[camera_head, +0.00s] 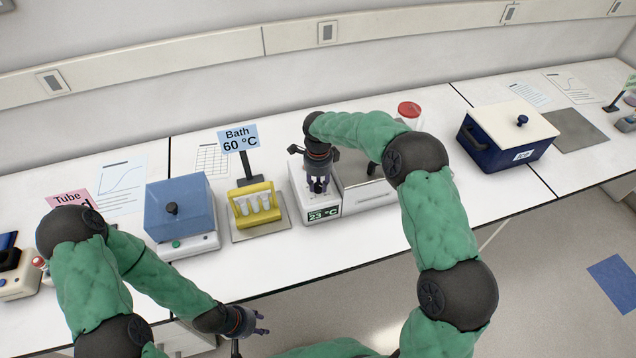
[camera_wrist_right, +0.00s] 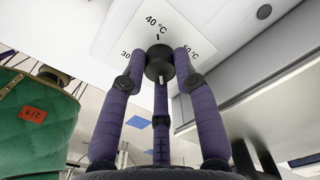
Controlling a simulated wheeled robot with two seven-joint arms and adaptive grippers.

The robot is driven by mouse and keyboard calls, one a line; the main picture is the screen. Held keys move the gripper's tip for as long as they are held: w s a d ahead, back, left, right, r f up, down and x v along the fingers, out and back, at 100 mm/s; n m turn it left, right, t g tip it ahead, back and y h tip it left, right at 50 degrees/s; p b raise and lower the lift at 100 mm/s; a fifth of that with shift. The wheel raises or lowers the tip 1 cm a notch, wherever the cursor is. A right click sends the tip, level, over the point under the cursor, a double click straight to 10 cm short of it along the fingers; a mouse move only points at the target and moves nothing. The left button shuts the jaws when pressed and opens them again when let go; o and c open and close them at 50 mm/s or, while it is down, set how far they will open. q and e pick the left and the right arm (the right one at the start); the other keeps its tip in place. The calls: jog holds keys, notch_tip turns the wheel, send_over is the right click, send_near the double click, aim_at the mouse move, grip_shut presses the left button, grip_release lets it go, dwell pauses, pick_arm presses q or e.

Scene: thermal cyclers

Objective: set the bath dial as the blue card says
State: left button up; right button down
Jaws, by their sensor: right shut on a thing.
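The blue card (camera_head: 238,138) stands on a dark post and reads "Bath 60 °C". The bath (camera_head: 372,194) is a metal-topped unit with a white control box (camera_head: 305,205) at its left end; its display (camera_head: 323,214) reads 23 °C. My right gripper (camera_head: 318,186) points down at this box. In the right wrist view its purple fingers are closed around the dark dial (camera_wrist_right: 159,62). My left gripper (camera_head: 262,322) is open and empty, in front of the bench edge.
A yellow tube rack (camera_head: 254,208) stands left of the control box, beside a blue-lidded device (camera_head: 180,205). A red-capped container (camera_head: 409,110) is behind my right arm. A dark blue box with a white lid (camera_head: 510,125) stands at right.

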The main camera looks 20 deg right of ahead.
aim_at(319, 185)
jog(key=shift+d, duration=0.1)
jog(key=c, duration=1)
grip_release()
jog(key=shift+o, duration=0.2)
notch_tip(319, 185, up, 12)
